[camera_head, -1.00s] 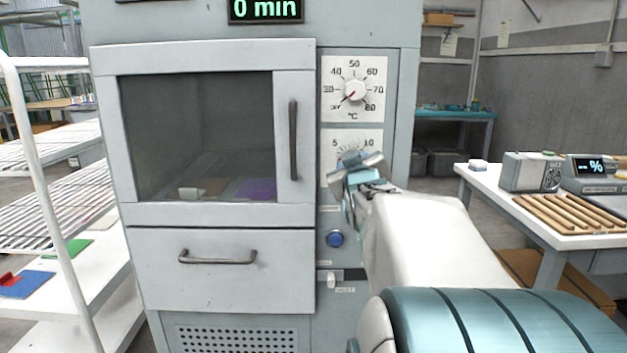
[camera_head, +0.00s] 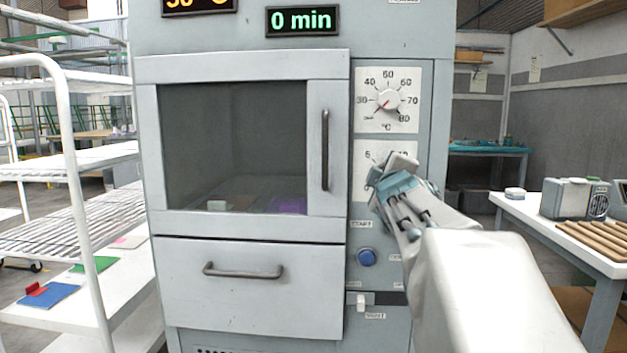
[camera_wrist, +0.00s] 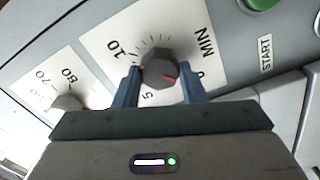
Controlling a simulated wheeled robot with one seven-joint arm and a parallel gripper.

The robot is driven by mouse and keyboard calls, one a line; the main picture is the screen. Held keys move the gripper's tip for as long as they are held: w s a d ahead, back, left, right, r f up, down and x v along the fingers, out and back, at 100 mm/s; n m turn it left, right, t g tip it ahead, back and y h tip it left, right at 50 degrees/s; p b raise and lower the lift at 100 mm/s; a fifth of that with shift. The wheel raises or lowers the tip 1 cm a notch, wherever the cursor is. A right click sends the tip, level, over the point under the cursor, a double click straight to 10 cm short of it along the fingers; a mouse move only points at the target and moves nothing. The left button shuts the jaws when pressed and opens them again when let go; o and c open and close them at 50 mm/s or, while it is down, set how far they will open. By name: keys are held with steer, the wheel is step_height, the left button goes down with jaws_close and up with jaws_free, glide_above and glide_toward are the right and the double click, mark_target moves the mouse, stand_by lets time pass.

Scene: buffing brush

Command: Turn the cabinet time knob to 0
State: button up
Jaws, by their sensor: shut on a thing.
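The time knob (camera_wrist: 160,62) is a dark grey knob with a red mark, on a white dial panel marked 5, 10 and MIN. My gripper (camera_wrist: 161,74) has its blue fingers on both sides of it and is shut on it. The red mark points to the lower right in the wrist view, towards the 0 end, where a finger partly covers the numeral. In the head view my gripper (camera_head: 391,180) hides the knob and much of the time dial panel (camera_head: 366,152). The green cabinet display (camera_head: 302,20) reads 0 min.
The temperature knob (camera_head: 388,99) sits just above the time dial. A blue button (camera_head: 367,257) and a small switch (camera_head: 361,301) are below. The cabinet door handle (camera_head: 325,150) is to the left. A white table (camera_head: 530,212) with wooden rods stands at right.

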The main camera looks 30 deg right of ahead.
steer(key=shift+n, duration=0.3)
steer(key=o, duration=1)
steer(key=shift+a, duration=0.1)
